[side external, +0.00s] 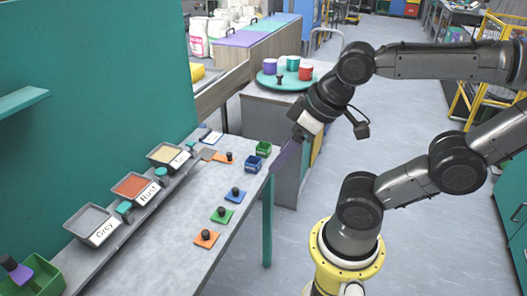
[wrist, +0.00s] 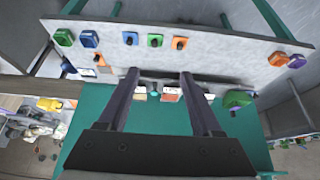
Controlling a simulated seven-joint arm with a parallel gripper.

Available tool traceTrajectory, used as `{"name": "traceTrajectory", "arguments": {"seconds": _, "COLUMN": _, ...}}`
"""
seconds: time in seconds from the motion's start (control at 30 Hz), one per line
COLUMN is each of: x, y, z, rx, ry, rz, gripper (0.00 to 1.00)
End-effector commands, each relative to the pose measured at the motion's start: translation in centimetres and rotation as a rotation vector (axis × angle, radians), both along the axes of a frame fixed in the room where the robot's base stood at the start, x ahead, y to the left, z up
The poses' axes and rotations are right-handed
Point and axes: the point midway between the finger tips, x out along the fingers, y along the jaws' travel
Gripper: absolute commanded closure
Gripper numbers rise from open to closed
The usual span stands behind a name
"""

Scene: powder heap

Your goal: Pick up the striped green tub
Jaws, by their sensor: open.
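A small green open tub (side external: 263,148) stands near the far right corner of the grey bench, next to a blue tub (side external: 252,163); its stripes are too small to make out. In the wrist view the green tub (wrist: 64,37) is at the upper left, with the blue tub (wrist: 88,39) to its right. My gripper (side external: 277,168) appears just right of the tubs in the side view, fingers pointing down and left. In the wrist view my gripper (wrist: 158,73) has its two fingers apart with nothing held between them. It is clear of the tubs.
Blue (side external: 235,194), green (side external: 222,215) and orange (side external: 206,237) handled blocks line the bench (side external: 165,245). Powder trays (side external: 135,187) stand along the teal wall. A larger green box (side external: 48,283) is at lower left. A teal round tray (side external: 265,83) with cups stands behind.

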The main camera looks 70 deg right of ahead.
Motion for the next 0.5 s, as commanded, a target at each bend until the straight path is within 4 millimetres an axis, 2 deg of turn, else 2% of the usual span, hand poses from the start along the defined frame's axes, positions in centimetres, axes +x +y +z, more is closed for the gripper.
{"name": "traceTrajectory", "arguments": {"seconds": 0.03, "x": 0.0, "y": 0.0, "z": 0.0, "rx": 0.0, "ry": 0.0, "rz": 0.0, "gripper": 0.23}}
{"name": "traceTrajectory", "arguments": {"seconds": 0.13, "x": 0.0, "y": 0.0, "z": 0.0, "rx": 0.0, "ry": 0.0, "rz": 0.0, "gripper": 0.05}}
{"name": "traceTrajectory", "arguments": {"seconds": 0.5, "x": 0.02, "y": 0.0, "z": 0.02, "rx": 0.019, "ry": -0.002, "rz": -0.035, "gripper": 0.05}}
